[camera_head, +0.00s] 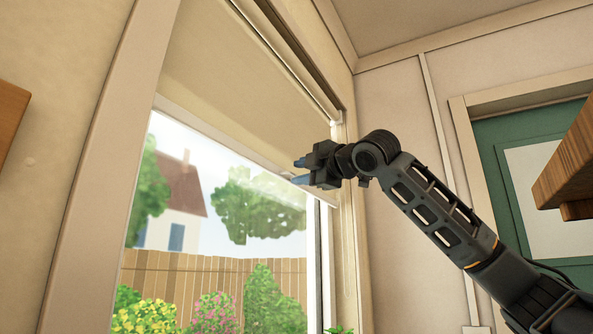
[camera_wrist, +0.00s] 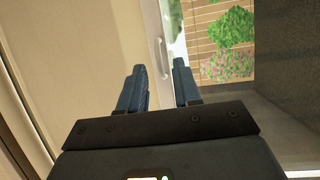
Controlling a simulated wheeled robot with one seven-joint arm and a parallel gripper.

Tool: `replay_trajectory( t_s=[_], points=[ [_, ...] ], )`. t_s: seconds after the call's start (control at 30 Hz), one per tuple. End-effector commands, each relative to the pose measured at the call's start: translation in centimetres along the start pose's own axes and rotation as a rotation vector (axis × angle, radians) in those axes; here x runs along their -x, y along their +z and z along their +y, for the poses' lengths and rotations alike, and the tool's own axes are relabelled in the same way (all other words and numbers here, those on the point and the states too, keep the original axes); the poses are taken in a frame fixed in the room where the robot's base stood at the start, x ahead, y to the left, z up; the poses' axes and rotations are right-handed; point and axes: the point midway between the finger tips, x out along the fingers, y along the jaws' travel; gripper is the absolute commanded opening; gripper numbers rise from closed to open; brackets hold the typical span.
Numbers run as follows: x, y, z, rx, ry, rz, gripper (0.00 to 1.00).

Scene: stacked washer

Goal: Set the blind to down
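The beige blind (camera_head: 235,85) covers the upper part of the window and its white bottom bar (camera_head: 215,133) hangs partway down, leaving the lower glass clear. My gripper (camera_head: 299,171) is in front of the bar's right part.
The window frame (camera_head: 112,165) borders the glass on the left, with a fence (camera_head: 190,277) and bushes outside. A green door (camera_head: 497,150) is at the right. A wooden shelf edge (camera_head: 570,165) juts in near my arm. Space below my gripper looks free.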

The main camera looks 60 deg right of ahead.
Motion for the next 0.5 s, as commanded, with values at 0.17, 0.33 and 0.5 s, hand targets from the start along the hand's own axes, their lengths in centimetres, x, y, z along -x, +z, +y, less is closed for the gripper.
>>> replay_trajectory(
  t_s=[0.17,0.33,0.5],
  points=[
    [-1.9,0.0,0.1,-0.001,0.0,0.0,0.33],
    [-2.4,0.0,0.0,-0.001,0.001,0.001,0.33],
    [-2.4,0.0,0.0,-0.001,0.001,0.001,0.33]
  ],
)
